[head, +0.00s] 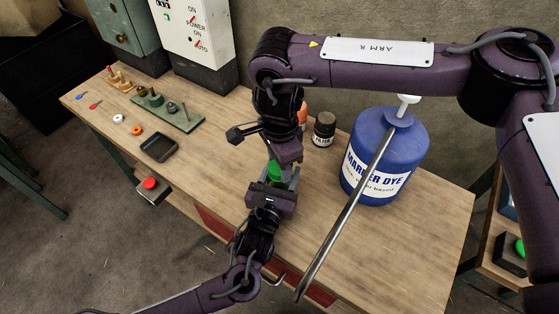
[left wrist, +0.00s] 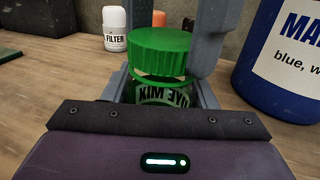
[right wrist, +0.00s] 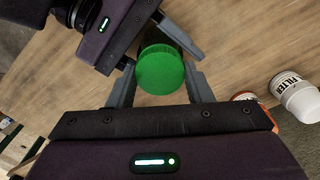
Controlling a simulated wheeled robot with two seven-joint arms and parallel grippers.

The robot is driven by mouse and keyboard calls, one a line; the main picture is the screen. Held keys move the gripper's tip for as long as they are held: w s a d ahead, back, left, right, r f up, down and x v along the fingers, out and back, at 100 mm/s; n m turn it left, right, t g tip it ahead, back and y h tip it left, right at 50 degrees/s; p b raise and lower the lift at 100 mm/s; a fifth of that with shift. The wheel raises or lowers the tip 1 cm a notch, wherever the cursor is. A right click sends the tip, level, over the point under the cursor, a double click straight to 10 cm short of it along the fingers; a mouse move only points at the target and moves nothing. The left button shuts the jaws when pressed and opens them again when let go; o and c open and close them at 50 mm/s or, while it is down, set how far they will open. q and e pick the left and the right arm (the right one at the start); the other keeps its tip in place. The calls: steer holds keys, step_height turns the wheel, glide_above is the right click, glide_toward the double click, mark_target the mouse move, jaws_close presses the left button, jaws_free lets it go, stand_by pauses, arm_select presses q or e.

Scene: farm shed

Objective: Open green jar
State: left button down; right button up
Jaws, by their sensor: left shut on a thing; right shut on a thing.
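The green jar (left wrist: 168,96) stands upright with a ridged green lid (left wrist: 160,50) and a dark label. In the left wrist view, my left gripper (left wrist: 163,92) is shut around the jar's body. My right gripper (right wrist: 160,82) comes from above and is shut on the lid, which shows from the top in the right wrist view. A pale strip shows between lid and body; I cannot tell whether the lid is loose. In the head view the jar (head: 275,172) is mostly hidden between the two grippers.
A big blue dye jug (head: 385,160) with a pump stands right of the grippers, a metal bar crossing before it. A FILTER bottle (left wrist: 115,28) and an orange bottle (head: 302,115) stand behind. A black tray (head: 159,148) and green board (head: 170,112) lie left.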

steer(key=shift+n, duration=0.7)
steer(key=shift+r, duration=0.25)
steer(key=shift+r, duration=0.9)
steer(key=shift+r, duration=2)
arm_select(q)
steer(key=c, duration=0.5)
jaws_free()
